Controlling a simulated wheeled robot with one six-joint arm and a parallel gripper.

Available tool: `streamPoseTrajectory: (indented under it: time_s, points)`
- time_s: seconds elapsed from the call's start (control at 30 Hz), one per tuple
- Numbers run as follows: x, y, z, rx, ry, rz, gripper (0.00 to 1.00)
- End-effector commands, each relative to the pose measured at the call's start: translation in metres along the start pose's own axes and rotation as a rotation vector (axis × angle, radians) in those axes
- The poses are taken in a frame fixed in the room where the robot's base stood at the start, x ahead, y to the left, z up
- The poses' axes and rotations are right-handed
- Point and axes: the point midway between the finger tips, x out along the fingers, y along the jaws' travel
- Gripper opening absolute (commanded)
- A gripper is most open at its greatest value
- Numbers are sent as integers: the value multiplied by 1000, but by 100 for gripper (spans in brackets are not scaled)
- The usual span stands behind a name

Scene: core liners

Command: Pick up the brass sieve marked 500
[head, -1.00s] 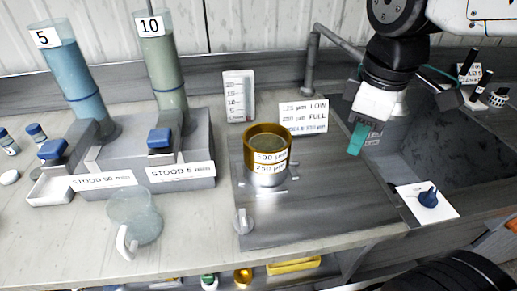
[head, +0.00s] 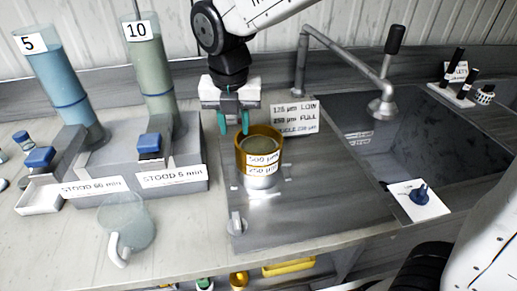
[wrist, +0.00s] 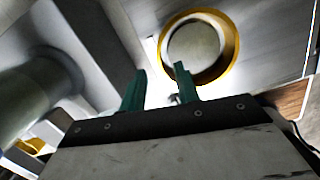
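The brass sieve marked 500 µm (head: 246,158) sits upright on top of a silvery sieve marked 250 µm (head: 262,182), on the grey metal drainboard. Its inside looks greyish. My gripper (head: 233,130) has two green fingers and hangs above and just behind the left rim of the brass sieve, apart from it. The fingers stand apart with nothing between them. In the wrist view, the brass sieve's ring (wrist: 233,45) shows beyond and to the right of my open gripper (wrist: 161,80).
A sign card (head: 294,122) stands behind the sieves. A sink (head: 400,140) with a tap (head: 381,106) lies to the right. Tall cylinders marked 5 (head: 62,75) and 10 (head: 152,70) stand left. A clear jug (head: 128,222) stands front left.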

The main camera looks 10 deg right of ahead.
Motion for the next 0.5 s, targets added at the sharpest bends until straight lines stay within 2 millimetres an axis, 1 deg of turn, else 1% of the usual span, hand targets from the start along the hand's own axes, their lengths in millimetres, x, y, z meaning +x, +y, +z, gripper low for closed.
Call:
streamPoseTrajectory:
  time_s: [0.1,0.23,0.33,0.5]
  points:
    - [19,0,-1,1,4,-3,32]
    - [37,1,-1,2,3,-3,32]
    - [44,1,0,2,2,-1,32]
    - [46,1,0,3,0,0,32]
